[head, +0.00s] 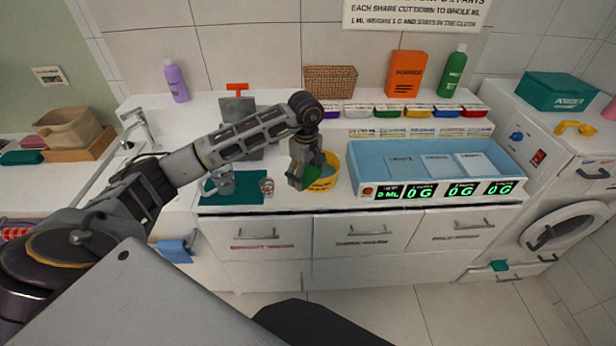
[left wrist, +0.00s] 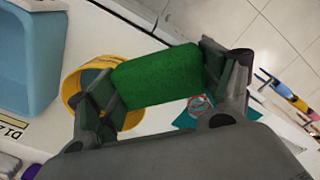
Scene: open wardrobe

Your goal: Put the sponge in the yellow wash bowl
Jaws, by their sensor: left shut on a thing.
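My left gripper (head: 306,178) is at the yellow wash bowl (head: 328,180) on the white counter, over its left side. It is shut on a green sponge (left wrist: 158,75), which spans the gap between its two fingers in the left wrist view. In the head view only a bit of the sponge (head: 312,172) shows beside the fingers. In the left wrist view the yellow bowl (left wrist: 72,88) lies beyond the sponge and one finger, partly hidden by them. I cannot tell how high the sponge is above the bowl. My right gripper is not in view.
A blue tray with scales and displays (head: 358,160) stands right of the bowl. A teal mat (head: 245,196) with small glass items lies to the left. Small coloured bins (head: 388,112), a wicker basket (head: 330,82) and bottles line the back. Drawers (head: 362,234) are below the counter.

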